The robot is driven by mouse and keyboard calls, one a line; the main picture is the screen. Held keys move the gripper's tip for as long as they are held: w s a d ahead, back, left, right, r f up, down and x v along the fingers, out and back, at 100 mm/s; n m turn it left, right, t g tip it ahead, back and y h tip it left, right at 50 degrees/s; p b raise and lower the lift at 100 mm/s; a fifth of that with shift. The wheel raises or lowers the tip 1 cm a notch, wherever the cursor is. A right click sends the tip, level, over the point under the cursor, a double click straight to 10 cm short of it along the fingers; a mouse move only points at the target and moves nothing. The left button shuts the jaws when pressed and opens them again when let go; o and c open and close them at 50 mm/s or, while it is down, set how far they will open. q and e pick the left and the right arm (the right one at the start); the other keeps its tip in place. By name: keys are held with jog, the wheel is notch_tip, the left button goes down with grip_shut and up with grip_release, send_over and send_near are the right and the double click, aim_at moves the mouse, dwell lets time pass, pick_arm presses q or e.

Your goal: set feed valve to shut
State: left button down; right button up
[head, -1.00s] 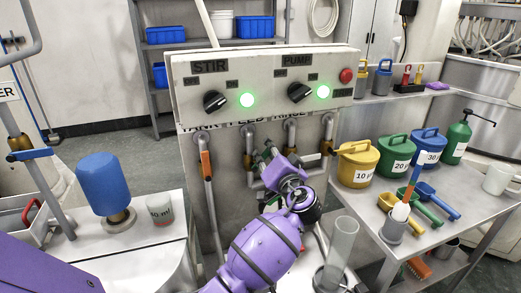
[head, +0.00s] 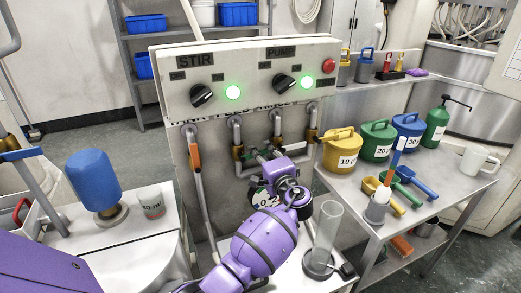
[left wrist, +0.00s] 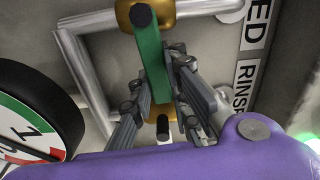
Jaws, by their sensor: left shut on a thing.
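The feed valve's green handle (left wrist: 150,62) shows in the left wrist view, between a brass fitting above and another brass part below. My left gripper (left wrist: 160,88) is shut on this handle, with one dark finger on each side. In the head view the left gripper (head: 264,154) is at the pipework below the control box, and its fingers and my purple wrist partly hide the handle. A FEED label (left wrist: 256,22) and a RINSE label (left wrist: 241,84) are beside the pipe in the wrist view. My right gripper is not in view.
A round gauge (left wrist: 35,120) is close to the gripper. A control box (head: 250,78) with two knobs overhangs the pipes. An orange-handled valve (head: 193,152) is to the left. A clear cylinder (head: 325,235) stands right of my arm. The right-hand table (head: 440,192) holds tubs and scoops.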

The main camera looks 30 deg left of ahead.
pick_arm(q)
jog(key=shift+f+m, duration=0.25)
jog(key=shift+m, duration=0.05)
dwell(0.4)
jog(key=c, duration=1.6)
grip_release()
jog(key=shift+c, duration=0.2)
jog(key=v, duration=1.2)
jog(key=shift+s+f, duration=0.1)
